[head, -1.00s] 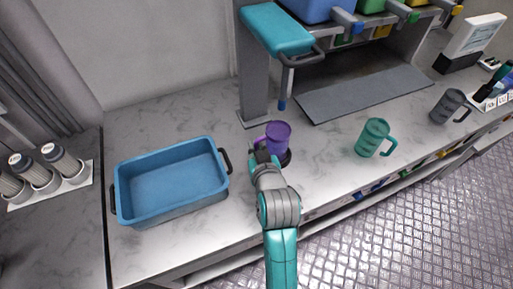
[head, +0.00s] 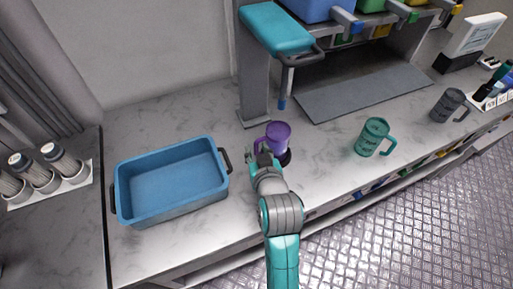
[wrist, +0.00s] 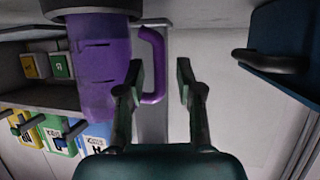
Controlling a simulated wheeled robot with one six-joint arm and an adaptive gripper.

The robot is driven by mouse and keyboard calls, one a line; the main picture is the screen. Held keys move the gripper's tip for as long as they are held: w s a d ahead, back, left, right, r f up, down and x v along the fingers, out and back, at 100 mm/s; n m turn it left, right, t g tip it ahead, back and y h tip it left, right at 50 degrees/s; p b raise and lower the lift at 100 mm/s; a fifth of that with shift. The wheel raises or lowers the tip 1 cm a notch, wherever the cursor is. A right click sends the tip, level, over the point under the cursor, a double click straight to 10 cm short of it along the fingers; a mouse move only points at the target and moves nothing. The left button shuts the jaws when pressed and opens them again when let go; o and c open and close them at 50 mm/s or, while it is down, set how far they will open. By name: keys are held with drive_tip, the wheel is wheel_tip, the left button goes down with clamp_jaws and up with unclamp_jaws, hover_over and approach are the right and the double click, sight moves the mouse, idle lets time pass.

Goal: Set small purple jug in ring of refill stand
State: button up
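The small purple jug (head: 279,136) stands upright on the counter, with its base in the dark ring (head: 286,158) of the refill stand. In the wrist view, which is upside down, the jug (wrist: 100,65) fills the left side and the dark ring (wrist: 90,5) is around its base. The jug's purple handle (wrist: 153,62) points toward my gripper. My gripper (head: 258,153) is beside the handle, low over the counter. In the wrist view, my gripper (wrist: 160,80) is open, its fingers apart, with the handle between them and no clear contact.
A blue tub (head: 172,182) with dark handles stands left of the jug. A teal mug (head: 372,137) and a grey mug (head: 446,105) stand to the right. The stand's grey column (head: 256,75) and teal overhead arm (head: 275,29) rise behind. Grey bottles (head: 62,160) sit far left.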

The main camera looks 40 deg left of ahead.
drive_tip(key=v, duration=1)
drive_tip(key=shift+d, duration=0.15)
drive_tip(key=shift+s, duration=0.1)
drive_tip(key=s+d+f+m+t+h, duration=0.15)
drive_tip(key=d+f, duration=0.25)
drive_tip(key=d, duration=0.5)
drive_tip(key=s+d+f+m+t+h, duration=0.1)
drive_tip(key=d+f+m+t+h, duration=0.2)
drive_tip(key=d, duration=0.5)
drive_tip(key=s+d+f+m+t+h, duration=0.1)
drive_tip(key=d+f+m, duration=0.1)
drive_tip(key=d+f, duration=0.5)
drive_tip(key=s+d+r+m+t+h, duration=0.1)
drive_tip(key=s+d+r+m+h, duration=0.1)
drive_tip(key=s+d, duration=0.6)
drive_tip(key=s+d+r+m+h, duration=0.3)
drive_tip(key=s+d, duration=0.5)
drive_tip(key=s, duration=0.2)
drive_tip(key=shift+s+d+t+h, duration=0.15)
drive_tip(key=shift+s+t+h, duration=0.05)
drive_tip(key=shift+t+h, duration=0.15)
